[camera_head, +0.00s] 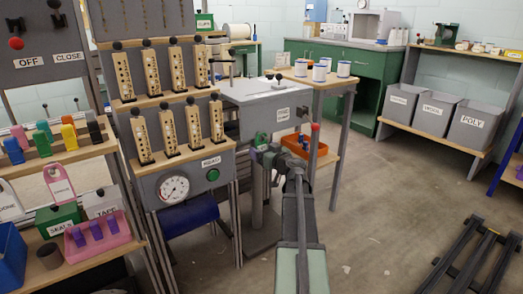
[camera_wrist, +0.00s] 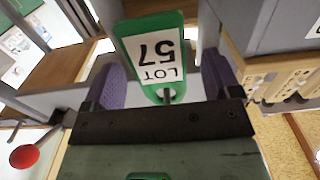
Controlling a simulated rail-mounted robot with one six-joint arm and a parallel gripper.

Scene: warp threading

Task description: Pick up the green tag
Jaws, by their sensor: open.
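The green tag, a green plate with a white label reading LOT 57 (camera_wrist: 150,30), shows upside down in the wrist view. It has a hole at its near end, where a thin grey peg seems to pass. My gripper (camera_wrist: 163,78) is open, with one purple finger on each side of the tag and a visible gap to both. In the head view my gripper (camera_head: 266,154) is at the front of the grey box stand. A small green patch (camera_head: 261,138) just above it looks like the tag; the arm partly hides this spot.
A grey panel with wooden slotted pieces (camera_head: 168,128) and a gauge (camera_head: 174,188) stands close left of my gripper. An orange bin (camera_head: 318,150) sits on a shelf close to the right. A side table with white spools (camera_head: 320,72) stands behind. Open floor (camera_head: 385,190) lies to the right.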

